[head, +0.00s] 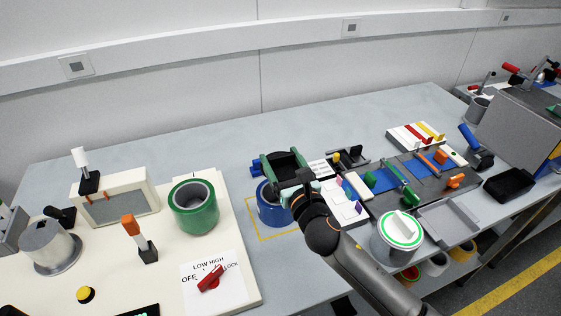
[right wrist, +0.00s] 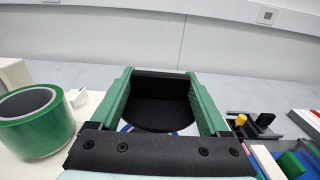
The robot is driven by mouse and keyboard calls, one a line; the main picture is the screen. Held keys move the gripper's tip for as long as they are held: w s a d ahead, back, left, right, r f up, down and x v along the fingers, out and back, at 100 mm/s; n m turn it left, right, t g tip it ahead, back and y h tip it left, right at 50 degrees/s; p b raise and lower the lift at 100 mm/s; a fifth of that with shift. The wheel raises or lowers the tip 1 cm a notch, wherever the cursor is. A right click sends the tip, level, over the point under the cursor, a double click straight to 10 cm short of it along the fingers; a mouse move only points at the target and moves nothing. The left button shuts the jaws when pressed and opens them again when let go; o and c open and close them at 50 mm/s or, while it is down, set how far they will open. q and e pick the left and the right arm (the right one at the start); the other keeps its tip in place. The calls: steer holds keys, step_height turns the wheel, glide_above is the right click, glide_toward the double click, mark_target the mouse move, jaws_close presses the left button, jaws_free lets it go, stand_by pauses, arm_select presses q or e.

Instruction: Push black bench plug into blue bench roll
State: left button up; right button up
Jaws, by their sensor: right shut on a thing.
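The blue bench roll (head: 270,213) stands upright on the table inside a yellow outline in the head view. My right gripper (head: 281,160), with green fingers, is over the roll and shut on the black bench plug (right wrist: 160,108). The plug sits between the fingers in the right wrist view, with a sliver of blue and white rim showing just below it. The gripper hides most of the roll's top, so I cannot tell whether the plug touches or enters it. My left gripper is not in view.
A green roll (head: 193,208) stands to the left on a cream board with a red switch (head: 211,278). To the right are a tool tray with coloured pieces, a white-lidded can (head: 399,232) and a grey tray (head: 447,222). The table behind the roll is mostly clear.

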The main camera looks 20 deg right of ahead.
steer(key=shift+w+a, duration=0.4)
steer(key=shift+a, duration=0.05)
arm_select(q)
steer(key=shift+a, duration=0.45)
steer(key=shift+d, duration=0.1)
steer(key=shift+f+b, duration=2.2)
steer(key=shift+b, duration=0.05)
arm_select(e)
steer(key=shift+f, duration=2.95)
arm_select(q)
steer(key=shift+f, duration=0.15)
arm_select(e)
steer(key=shift+f, duration=0.15)
arm_select(q)
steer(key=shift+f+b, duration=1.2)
steer(key=shift+b, duration=0.1)
arm_select(e)
steer(key=shift+f, duration=1.65)
steer(key=shift+s+f, duration=0.1)
